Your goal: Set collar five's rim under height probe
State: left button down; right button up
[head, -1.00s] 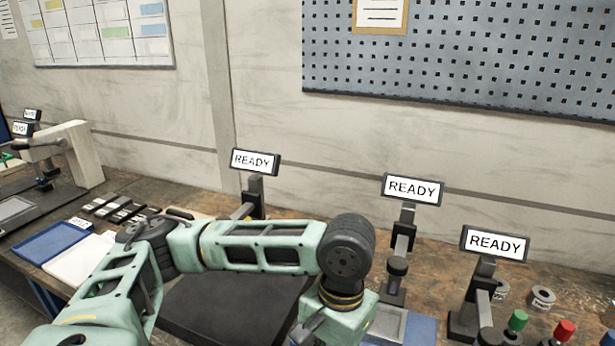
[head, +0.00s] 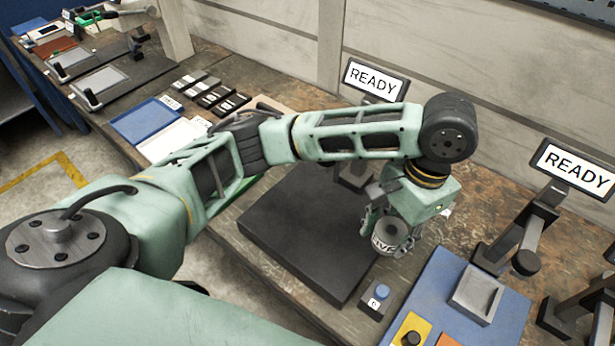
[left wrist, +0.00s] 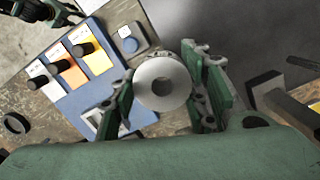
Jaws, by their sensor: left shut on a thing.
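My left gripper (head: 392,240) is shut on a pale grey ring-shaped collar (head: 384,246). Part of a dark label shows on the collar's side, apparently ending in "VE". The collar is above the right part of a black slab (head: 290,245). In the left wrist view the collar (left wrist: 163,85) shows its flat round face and central hole between the two fingers. A stand with a READY display (head: 374,80) rises behind the slab. My arm and gripper hide much of it, so its probe tip cannot be made out. My right gripper (left wrist: 42,12) seems to show at the left wrist view's top left corner.
A blue button box (head: 376,298) stands close to the slab's front right corner. A blue mat (head: 440,290) with a grey tray (head: 476,296) lies to the right. Another READY stand (head: 530,235) is behind it. Blue and white trays (head: 145,122) lie left.

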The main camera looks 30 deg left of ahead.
pick_arm(q)
jog(key=a+f, duration=0.3)
jog(key=a, duration=0.2)
jog(key=p, duration=0.2)
send_over(333, 241)
jog(key=f, duration=0.3)
jog(key=shift+w+d, duration=0.35)
jog(key=shift+d, duration=0.05)
jog(key=shift+a+f, duration=0.2)
jog(key=shift+f, duration=0.2)
notch_tip(333, 241, down, 3)
jog(key=shift+f, duration=0.1)
jog(key=shift+a+f, duration=0.1)
jog(key=shift+f, duration=0.15)
pick_arm(e)
jog(key=shift+s+d+r, duration=0.3)
jog(key=shift+s+r, duration=0.1)
jog(key=shift+r, duration=0.2)
jog(key=shift+s+d+r, duration=0.25)
jog(key=shift+s+r, duration=0.15)
jog(key=shift+r, duration=0.15)
pick_arm(q)
jog(key=c, duration=1)
grip_release()
jog(key=shift+s+f, duration=0.1)
jog(key=shift+f, duration=0.1)
